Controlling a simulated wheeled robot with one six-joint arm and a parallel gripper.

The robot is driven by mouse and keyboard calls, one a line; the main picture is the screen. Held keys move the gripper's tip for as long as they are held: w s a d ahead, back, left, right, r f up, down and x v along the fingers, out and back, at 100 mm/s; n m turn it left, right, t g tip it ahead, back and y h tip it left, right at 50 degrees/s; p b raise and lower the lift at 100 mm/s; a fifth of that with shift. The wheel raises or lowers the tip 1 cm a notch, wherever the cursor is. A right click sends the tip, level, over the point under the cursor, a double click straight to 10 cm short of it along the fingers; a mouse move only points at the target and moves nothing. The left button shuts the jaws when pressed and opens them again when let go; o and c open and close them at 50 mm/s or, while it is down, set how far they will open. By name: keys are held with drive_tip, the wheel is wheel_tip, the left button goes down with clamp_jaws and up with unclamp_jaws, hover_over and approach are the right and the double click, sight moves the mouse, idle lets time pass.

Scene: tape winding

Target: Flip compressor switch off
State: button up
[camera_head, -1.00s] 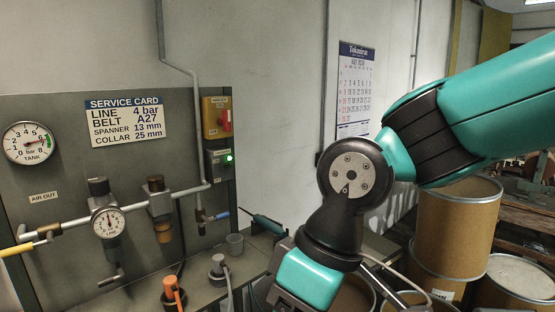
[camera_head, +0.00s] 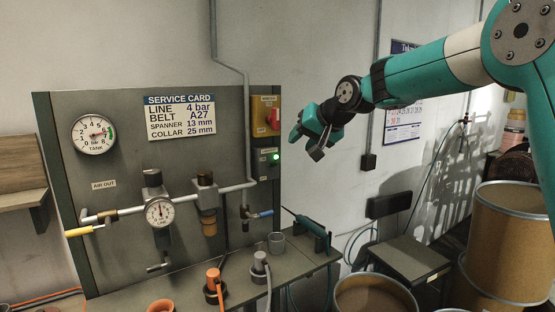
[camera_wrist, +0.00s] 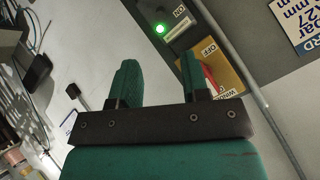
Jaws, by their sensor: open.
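A grey switch box (camera_head: 268,157) with a lit green lamp is on the right edge of the panel. In the wrist view this box (camera_wrist: 192,18) shows an ON label and a pale bar beside the lamp; I cannot read its name. Above it in the head view is a yellow box (camera_head: 259,114) with a red handle. In the wrist view the yellow box (camera_wrist: 221,62) has an OFF label and is partly hidden by a finger. My gripper (camera_head: 306,145) is open and empty, just right of both boxes. Its fingers (camera_wrist: 157,74) point toward the panel, apart from it.
A vertical pipe (camera_head: 247,130) runs left of the boxes. Below are a blue-handled valve (camera_head: 262,214), a grey cup (camera_head: 276,243) and a teal tool (camera_head: 309,226). A shelf (camera_head: 24,185) is at the far left. Drums (camera_head: 506,235) stand at the right.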

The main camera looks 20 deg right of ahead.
sight(279, 160)
drive_tip(key=p+x, duration=0.4)
drive_tip(key=x, duration=0.8)
drive_tip(key=shift+w+a+f, duration=0.15)
drive_tip(key=shift+f, duration=0.05)
clamp_jaws()
